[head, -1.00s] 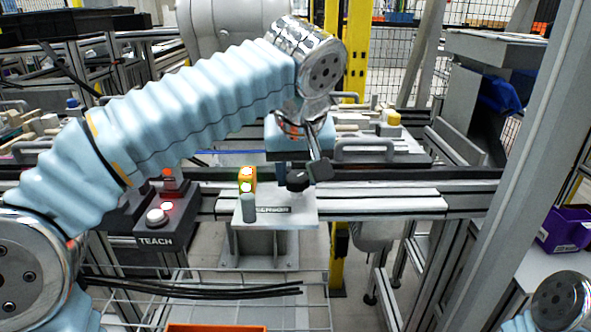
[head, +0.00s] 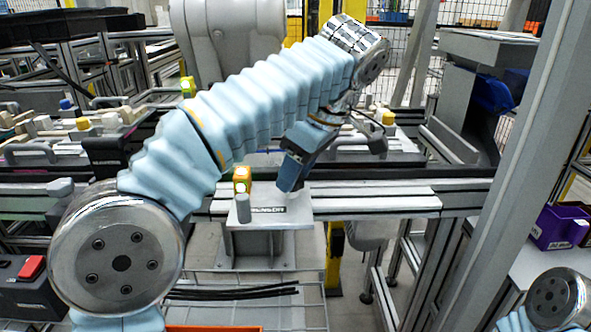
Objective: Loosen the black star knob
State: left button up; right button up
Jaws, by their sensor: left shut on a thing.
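My left gripper (head: 292,174) hangs at the end of my left arm, over the right part of the light grey sensor bracket plate (head: 272,222). Its blue-grey body is tilted and covers its own fingers. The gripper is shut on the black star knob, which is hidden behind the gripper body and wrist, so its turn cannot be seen. A yellow sensor (head: 242,176) with a lit face and a grey cylinder (head: 243,208) stand on the plate, left of the gripper. My right gripper is out of view.
A metal rail (head: 385,203) runs behind the bracket. Black cables (head: 230,293) lie on a wire shelf below. A box with a red button (head: 32,267) is at lower left. A purple bin (head: 562,228) stands at right, beyond a grey post (head: 515,150).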

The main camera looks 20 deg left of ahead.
pick_arm(q)
jog(key=shift+w+n+g, duration=0.1)
jog(key=shift+n+g, duration=0.4)
jog(key=shift+n, duration=0.8)
jog(key=o, duration=1.1)
jog(key=shift+c, duration=0.2)
